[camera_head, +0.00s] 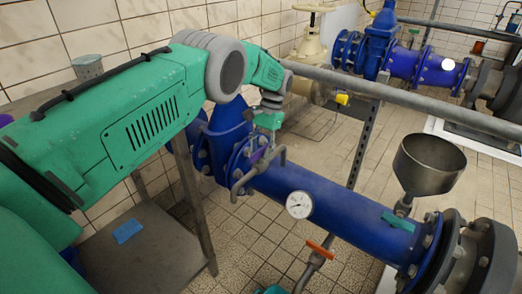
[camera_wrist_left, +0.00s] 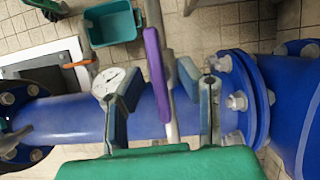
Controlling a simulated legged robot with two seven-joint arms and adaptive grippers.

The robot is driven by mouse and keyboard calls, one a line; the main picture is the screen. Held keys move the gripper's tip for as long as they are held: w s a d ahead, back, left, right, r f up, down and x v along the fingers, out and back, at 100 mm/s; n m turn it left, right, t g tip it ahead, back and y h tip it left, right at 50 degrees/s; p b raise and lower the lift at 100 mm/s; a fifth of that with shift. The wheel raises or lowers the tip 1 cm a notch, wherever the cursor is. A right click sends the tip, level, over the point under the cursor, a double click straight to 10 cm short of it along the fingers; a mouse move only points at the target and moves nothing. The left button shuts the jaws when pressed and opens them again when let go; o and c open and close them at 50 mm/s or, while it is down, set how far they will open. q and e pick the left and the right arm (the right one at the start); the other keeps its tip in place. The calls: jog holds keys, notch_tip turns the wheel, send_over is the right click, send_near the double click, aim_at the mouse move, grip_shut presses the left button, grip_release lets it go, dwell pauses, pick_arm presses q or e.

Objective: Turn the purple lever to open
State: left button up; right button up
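The purple lever (camera_wrist_left: 157,75) shows in the left wrist view as a long narrow bar on a grey pipe, in front of the blue pipe (camera_wrist_left: 60,120). In the head view only a small purple part of the lever (camera_head: 257,155) shows beside the flange. My left gripper (camera_wrist_left: 160,82) is open, with one finger on each side of the lever. I see gaps between the lever and both fingers; contact is not clear. In the head view my left gripper (camera_head: 268,150) is small and partly hidden against the pipe.
A round gauge (camera_head: 299,204) sits on the blue pipe. An orange lever (camera_head: 320,249) is below it and a grey funnel (camera_head: 428,163) stands to the right. A grey rail (camera_head: 400,95) crosses behind. A metal table (camera_head: 150,260) stands at lower left.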

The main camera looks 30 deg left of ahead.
pick_arm(q)
jog(key=v, duration=0.6)
jog(key=shift+w+r, duration=0.2)
jog(key=shift+w, duration=0.2)
jog(key=shift+r, duration=0.35)
dwell(0.4)
